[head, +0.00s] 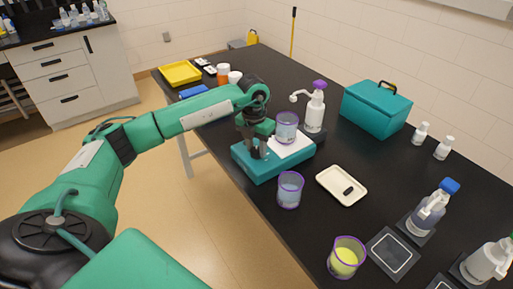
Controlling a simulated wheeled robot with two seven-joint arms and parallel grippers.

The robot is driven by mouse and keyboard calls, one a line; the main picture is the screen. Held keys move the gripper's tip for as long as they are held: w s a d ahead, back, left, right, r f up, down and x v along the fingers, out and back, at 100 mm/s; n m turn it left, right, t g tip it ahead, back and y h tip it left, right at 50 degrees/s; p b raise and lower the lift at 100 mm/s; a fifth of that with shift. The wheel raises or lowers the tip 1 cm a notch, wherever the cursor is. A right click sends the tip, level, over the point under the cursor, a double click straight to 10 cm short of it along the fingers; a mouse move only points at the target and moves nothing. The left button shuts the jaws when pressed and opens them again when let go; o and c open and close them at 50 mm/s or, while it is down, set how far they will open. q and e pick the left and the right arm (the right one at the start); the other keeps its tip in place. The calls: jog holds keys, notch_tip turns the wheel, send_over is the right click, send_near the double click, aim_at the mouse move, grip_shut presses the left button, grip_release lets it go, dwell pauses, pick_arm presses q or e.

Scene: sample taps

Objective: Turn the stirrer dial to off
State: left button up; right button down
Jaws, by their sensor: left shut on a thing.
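The stirrer (267,167) is a teal box with a white top plate on the black table. A clear beaker (287,128) with a purple rim stands on its plate. My left gripper (256,153) reaches down onto the left part of the stirrer's top. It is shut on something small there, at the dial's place. The dial itself is mostly hidden by the fingers, so its setting cannot be read. My right gripper is not in the view.
A beaker of yellow liquid (345,258) is nearer. A pump bottle (315,108) and a teal case (376,108) stand behind.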

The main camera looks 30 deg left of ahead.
pick_arm(q)
jog(key=shift+r+n, duration=0.1)
jog(key=shift+n, duration=1.3)
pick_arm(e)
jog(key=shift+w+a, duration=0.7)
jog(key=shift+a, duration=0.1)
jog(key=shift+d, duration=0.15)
pick_arm(q)
jog(key=shift+w, duration=0.1)
jog(key=o, duration=0.8)
jog(key=shift+o, duration=0.8)
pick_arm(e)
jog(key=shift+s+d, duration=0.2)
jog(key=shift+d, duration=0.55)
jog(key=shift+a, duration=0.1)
